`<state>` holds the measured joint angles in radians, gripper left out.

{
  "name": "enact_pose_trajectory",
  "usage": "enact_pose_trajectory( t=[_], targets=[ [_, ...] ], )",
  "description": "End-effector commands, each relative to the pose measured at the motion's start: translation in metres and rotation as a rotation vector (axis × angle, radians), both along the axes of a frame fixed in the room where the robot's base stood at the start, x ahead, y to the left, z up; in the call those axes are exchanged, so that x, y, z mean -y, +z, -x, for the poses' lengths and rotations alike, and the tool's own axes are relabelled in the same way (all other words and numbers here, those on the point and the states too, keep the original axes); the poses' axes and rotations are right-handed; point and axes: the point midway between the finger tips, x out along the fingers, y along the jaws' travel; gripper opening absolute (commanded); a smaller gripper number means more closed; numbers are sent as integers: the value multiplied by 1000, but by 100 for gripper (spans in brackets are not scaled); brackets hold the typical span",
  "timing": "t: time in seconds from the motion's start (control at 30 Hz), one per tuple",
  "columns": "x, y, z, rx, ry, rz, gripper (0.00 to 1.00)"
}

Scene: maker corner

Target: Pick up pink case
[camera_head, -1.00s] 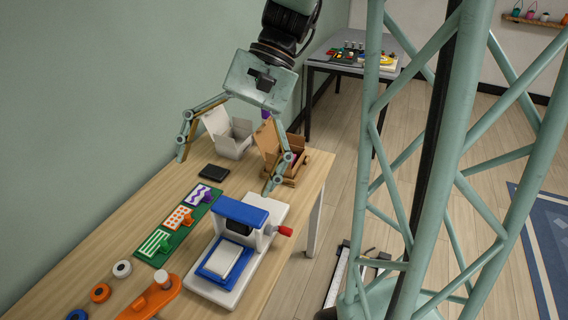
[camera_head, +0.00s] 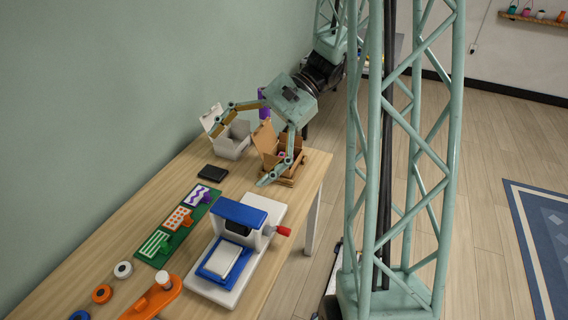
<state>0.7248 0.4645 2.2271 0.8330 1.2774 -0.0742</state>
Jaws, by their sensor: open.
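No pink case can be made out clearly. A small pinkish spot (camera_head: 283,155) shows inside the open brown cardboard box (camera_head: 268,160), too small and covered to identify. My gripper (camera_head: 240,155) is open and empty at the far end of the wooden table. One finger reaches left by the open white box (camera_head: 232,147), the other comes down in front of the brown box. I cannot tell whether either finger touches a box.
A black flat item (camera_head: 213,173) lies in front of the white box. A green board with stencils (camera_head: 178,220), a blue and white press (camera_head: 236,250) with a red handle, and an orange tool (camera_head: 155,300) stand nearer. A purple object (camera_head: 263,103) is behind the boxes.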

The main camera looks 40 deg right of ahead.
Motion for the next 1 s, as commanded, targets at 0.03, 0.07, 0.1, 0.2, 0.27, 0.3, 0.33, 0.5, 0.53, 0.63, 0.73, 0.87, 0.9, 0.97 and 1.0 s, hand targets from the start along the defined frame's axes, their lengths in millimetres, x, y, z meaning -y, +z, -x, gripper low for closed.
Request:
enact_pose_trajectory(
  t=[0.03, 0.07, 0.1, 0.2, 0.27, 0.3, 0.33, 0.5, 0.53, 0.63, 0.73, 0.87, 0.9, 0.97, 1.0],
  targets=[
    [7, -4, -3, -8, -22, -19, 95],
    [10, -6, -5, -10, -34, -29, 95],
    [15, -8, -8, -14, -52, -45, 95],
    [27, -15, -15, -23, -94, -81, 95],
    [34, -19, -19, -27, -120, -101, 95],
    [39, -22, -21, -30, -137, -115, 95],
    [43, -24, -24, -32, -150, -127, 95],
    [65, -37, -33, -44, -224, -187, 95],
    [70, -39, -34, -45, -237, -197, 95],
    [84, -47, -39, -49, -282, -232, 95],
    [98, -56, -44, -53, -327, -268, 95],
    [117, -68, -48, -59, -386, -312, 95],
    [123, -72, -49, -59, -403, -325, 95],
    [133, -77, -51, -60, -432, -346, 95],
    [139, -81, -52, -61, -449, -359, 95]
  ],
)
